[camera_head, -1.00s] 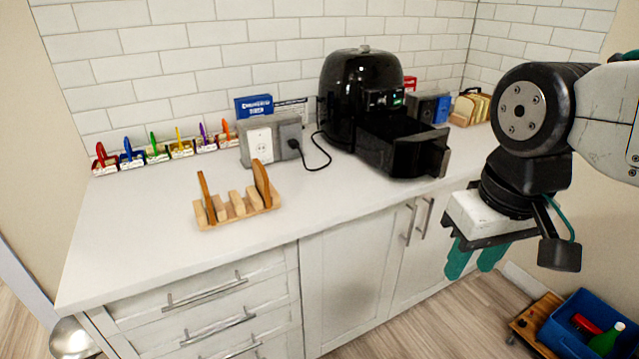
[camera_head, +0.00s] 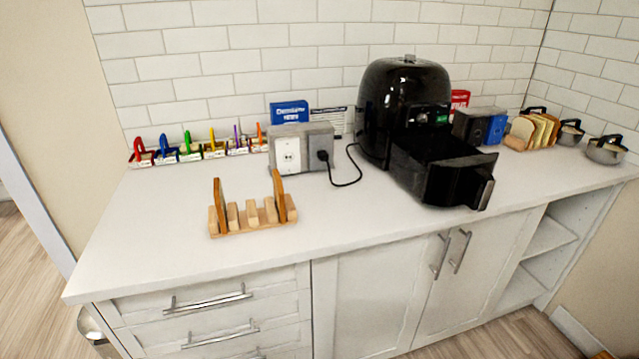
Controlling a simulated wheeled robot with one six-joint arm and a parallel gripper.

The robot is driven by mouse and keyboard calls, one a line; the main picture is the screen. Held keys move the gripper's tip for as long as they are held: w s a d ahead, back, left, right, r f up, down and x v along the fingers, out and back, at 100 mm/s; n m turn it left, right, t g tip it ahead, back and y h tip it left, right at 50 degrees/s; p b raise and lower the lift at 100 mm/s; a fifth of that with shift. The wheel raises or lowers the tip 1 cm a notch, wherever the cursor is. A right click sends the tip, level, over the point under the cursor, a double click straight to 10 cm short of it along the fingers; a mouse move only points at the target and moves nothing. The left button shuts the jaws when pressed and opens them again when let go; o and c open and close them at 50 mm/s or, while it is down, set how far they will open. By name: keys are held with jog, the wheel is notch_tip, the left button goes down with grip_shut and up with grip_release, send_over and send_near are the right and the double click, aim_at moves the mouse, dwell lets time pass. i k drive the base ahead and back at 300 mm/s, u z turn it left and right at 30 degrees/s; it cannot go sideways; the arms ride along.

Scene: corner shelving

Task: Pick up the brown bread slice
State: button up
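A wooden rack (camera_head: 252,228) stands on the counter at the left, with upright slots. Two thin brown slices stand in it: a brown bread slice (camera_head: 221,203) near its left end and another brown slice (camera_head: 279,194) near its right end. Both are seen nearly edge-on. A second rack at the back right holds several upright bread slices (camera_head: 541,130), pale to tan with brown crusts. My gripper is not in view.
A black air fryer (camera_head: 404,95) stands in the middle with its drawer (camera_head: 442,171) pulled out. A grey socket box (camera_head: 302,149) with a plugged-in cord is behind the rack. Coloured clips (camera_head: 190,147) line the wall. The front-left counter is clear.

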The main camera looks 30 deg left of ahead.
aim_at(278, 196)
jog(key=z, duration=0.05)
jog(key=i, duration=0.8)
jog(key=u, duration=0.9)
jog(key=i, duration=0.55)
jog(key=u, duration=0.6)
